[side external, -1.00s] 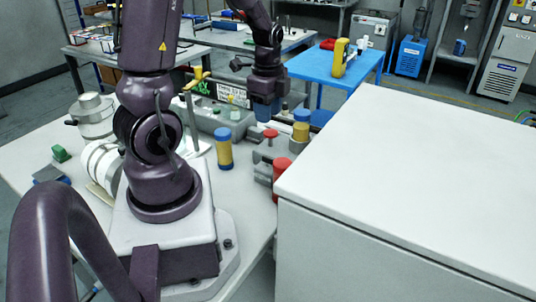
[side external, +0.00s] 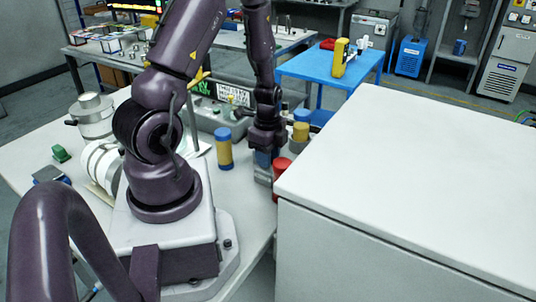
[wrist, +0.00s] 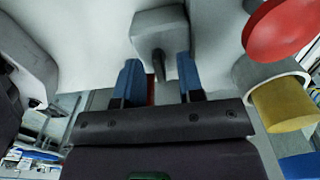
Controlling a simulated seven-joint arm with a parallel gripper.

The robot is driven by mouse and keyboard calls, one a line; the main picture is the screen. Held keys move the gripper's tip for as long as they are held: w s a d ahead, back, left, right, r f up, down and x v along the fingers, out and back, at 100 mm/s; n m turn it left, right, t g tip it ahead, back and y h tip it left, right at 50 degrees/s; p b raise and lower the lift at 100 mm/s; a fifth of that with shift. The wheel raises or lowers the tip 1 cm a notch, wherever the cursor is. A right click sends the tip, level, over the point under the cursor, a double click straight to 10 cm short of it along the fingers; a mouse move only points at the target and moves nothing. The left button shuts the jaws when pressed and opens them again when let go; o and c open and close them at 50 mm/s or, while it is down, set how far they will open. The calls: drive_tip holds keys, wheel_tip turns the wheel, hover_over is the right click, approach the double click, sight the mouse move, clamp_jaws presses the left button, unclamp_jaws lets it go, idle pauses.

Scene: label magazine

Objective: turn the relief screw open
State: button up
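My gripper (wrist: 159,75) shows two blue fingers in the wrist view, set apart. A grey block (wrist: 158,20) with a short dark stem stands just beyond and between the fingertips; this may be the relief screw, but I cannot be sure. The fingers do not visibly close on the stem. A bit of red shows behind the gap between the fingers. In the side external view my gripper (side external: 264,165) is lowered at the grey fixture, beside a red knob (side external: 283,166), and hides most of the fixture. Any contact is hidden there.
In the wrist view a red disc (wrist: 283,28) and a yellow cylinder (wrist: 289,106) lie to the right. A blue-topped yellow cylinder (side external: 224,150) stands left of my gripper in the side external view. A large white cabinet (side external: 410,170) stands close on the right.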

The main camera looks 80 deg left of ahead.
clamp_jaws()
